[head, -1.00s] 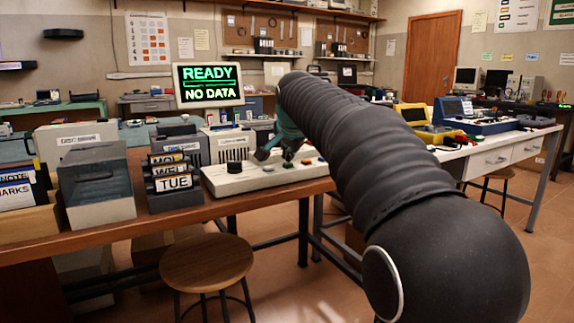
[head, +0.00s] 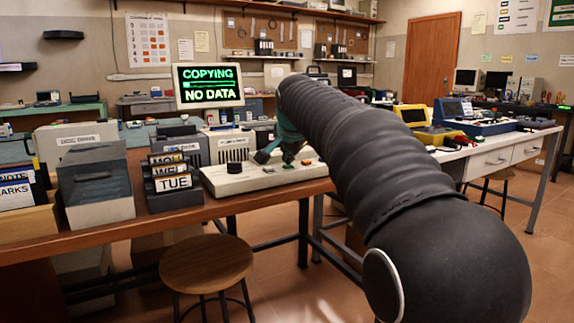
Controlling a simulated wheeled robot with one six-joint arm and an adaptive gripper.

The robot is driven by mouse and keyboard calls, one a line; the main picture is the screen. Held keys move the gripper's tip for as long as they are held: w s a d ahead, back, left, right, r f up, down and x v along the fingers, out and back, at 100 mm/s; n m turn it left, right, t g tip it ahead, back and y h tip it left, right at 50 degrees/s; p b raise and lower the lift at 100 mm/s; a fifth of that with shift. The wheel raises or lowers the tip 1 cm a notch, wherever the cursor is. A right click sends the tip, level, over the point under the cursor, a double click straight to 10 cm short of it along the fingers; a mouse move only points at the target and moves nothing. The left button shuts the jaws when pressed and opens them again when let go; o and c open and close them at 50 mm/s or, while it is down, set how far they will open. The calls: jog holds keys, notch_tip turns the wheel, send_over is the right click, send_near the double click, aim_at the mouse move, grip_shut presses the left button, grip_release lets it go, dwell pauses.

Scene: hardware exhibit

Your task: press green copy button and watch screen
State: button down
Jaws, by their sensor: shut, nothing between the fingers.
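A green button (head: 268,169) shows on the panel, just below my gripper. My gripper (head: 271,156) is teal and dark, shut and empty, low over the panel beside the green button. I cannot tell whether it touches the button. My arm hides part of the panel's right side.
Card boxes with a "TUE" label (head: 174,182) and a grey bin (head: 95,188) stand left of the panel. A wooden stool (head: 206,262) is in front of the bench. Yellow (head: 412,116) and blue (head: 462,113) instruments sit on the white bench at right.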

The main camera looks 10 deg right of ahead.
aim_at(289, 166)
jog(key=shift+r+p, duration=0.7)
jog(key=shift+r, duration=0.05)
jog(key=shift+r, duration=0.1)
notch_tip(289, 166, up, 5)
jog(key=p, duration=0.4)
jog(key=shift+p, duration=0.35)
jog(key=s+f+n+g, duration=0.1)
jog(key=s+f+n, duration=0.2)
jog(key=s+f, duration=0.5)
jog(key=s+f+n+g, duration=0.1)
jog(key=s+f+n, duration=0.2)
jog(key=s+f, duration=0.5)
jog(key=s+f+n+g+y, duration=0.1)
jog(key=s+f+n, duration=0.3)
jog(key=s, duration=1.9)
notch_tip(289, 166, down, 4)
jog(key=shift+s+a+f+g, duration=0.2)
jog(key=shift+s+g, duration=0.1)
jog(key=shift+s, duration=0.1)
dwell(1.6)
